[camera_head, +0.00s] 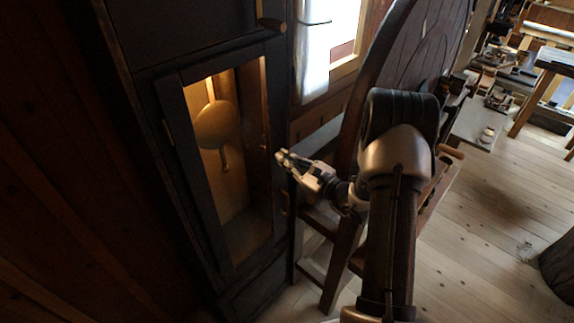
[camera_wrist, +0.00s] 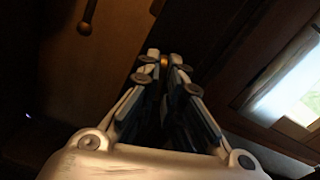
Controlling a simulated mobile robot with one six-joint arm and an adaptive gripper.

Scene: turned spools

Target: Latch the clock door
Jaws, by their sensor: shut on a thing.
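The tall dark clock case (camera_head: 205,60) stands at the left in the head view. Its glazed door (camera_head: 172,100) shows a lit inside with a round brass pendulum (camera_head: 214,126). The door looks closed or nearly so; I cannot tell if it is flush. My gripper (camera_head: 281,156) is at the door's right edge, and it also shows in the wrist view (camera_wrist: 164,60). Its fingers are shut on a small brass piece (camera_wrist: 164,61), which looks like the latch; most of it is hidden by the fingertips.
A bright window (camera_head: 328,45) and a large dark wooden wheel (camera_head: 415,40) stand close right of my gripper.

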